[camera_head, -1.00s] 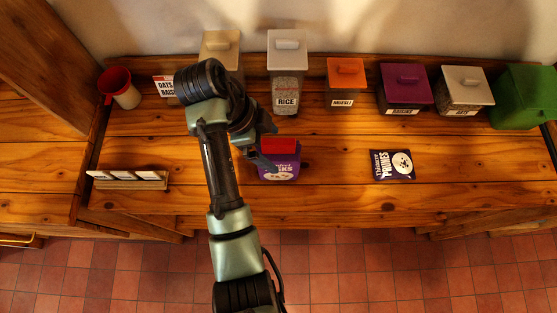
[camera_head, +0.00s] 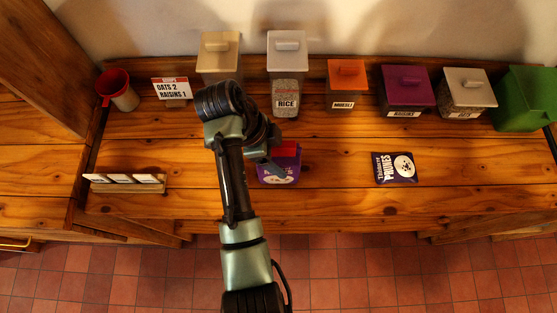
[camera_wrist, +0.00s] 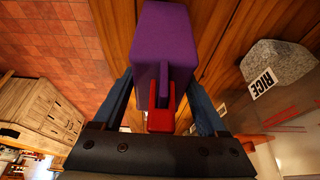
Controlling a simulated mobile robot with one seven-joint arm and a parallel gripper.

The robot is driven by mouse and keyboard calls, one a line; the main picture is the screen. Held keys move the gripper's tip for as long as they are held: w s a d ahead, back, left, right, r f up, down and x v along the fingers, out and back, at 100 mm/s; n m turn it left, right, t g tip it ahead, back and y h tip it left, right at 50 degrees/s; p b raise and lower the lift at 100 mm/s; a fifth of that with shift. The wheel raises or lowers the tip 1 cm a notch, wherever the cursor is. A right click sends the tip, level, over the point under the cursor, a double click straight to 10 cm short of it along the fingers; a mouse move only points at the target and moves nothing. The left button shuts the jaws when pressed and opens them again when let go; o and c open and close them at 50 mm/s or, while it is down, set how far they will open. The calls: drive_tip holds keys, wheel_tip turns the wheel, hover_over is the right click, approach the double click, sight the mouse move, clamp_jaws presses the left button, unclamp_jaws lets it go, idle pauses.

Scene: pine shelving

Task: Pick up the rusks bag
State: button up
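The rusks bag (camera_head: 280,175) is purple with a red top and stands on the wooden counter near the middle of the head view. My arm and gripper (camera_head: 268,160) hide part of its left side and top. In the wrist view the purple bag (camera_wrist: 163,45) extends between and beyond my two blue fingers. Its red top part (camera_wrist: 160,118) lies between the fingers of my gripper (camera_wrist: 160,85), close to the palm. Gaps show on both sides of the red part, so the gripper is open around it.
Behind stand lidded containers: rice (camera_head: 286,98), muesli (camera_head: 343,100), a purple-lidded one (camera_head: 405,98) and a grey-lidded one (camera_head: 465,103). A prunes packet (camera_head: 395,168) lies to the right.

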clamp_jaws()
drive_tip(key=shift+r, duration=0.1)
